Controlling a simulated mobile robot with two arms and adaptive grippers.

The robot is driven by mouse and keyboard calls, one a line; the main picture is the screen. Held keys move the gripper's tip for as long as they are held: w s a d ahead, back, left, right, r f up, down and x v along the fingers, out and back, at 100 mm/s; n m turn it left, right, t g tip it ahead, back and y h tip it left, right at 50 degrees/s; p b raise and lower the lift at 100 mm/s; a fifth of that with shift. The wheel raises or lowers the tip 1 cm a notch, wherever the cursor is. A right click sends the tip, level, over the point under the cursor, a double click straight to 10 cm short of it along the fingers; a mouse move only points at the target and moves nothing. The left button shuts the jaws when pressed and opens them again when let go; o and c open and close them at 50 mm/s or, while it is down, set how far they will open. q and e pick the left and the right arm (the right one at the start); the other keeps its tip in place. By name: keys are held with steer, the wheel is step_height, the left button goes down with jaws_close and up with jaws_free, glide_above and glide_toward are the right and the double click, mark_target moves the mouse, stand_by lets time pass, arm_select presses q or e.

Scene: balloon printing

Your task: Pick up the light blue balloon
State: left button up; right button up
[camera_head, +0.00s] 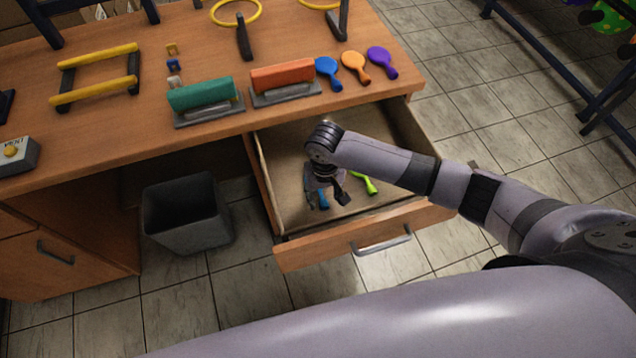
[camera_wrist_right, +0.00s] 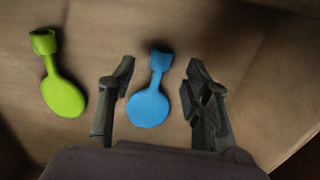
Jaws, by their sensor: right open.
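The light blue balloon (camera_wrist_right: 149,104) lies flat on the bottom of the open drawer, its neck pointing away in the right wrist view. In the head view only a small blue part of it (camera_head: 323,199) shows beneath my right gripper (camera_head: 328,201). My right gripper also shows in the right wrist view (camera_wrist_right: 160,98), open, with one finger on each side of the balloon and a gap to both. My left gripper is not in view.
A lime green balloon (camera_wrist_right: 63,96) lies left of the light blue one in the drawer (camera_head: 283,158). Blue (camera_head: 328,72), orange (camera_head: 354,66) and purple (camera_head: 381,61) balloons lie on the desk (camera_head: 215,140). A dark bin (camera_head: 187,215) stands left of the drawer.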

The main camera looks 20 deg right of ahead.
steer(key=shift+f, duration=1.45)
steer(key=c, duration=0.8)
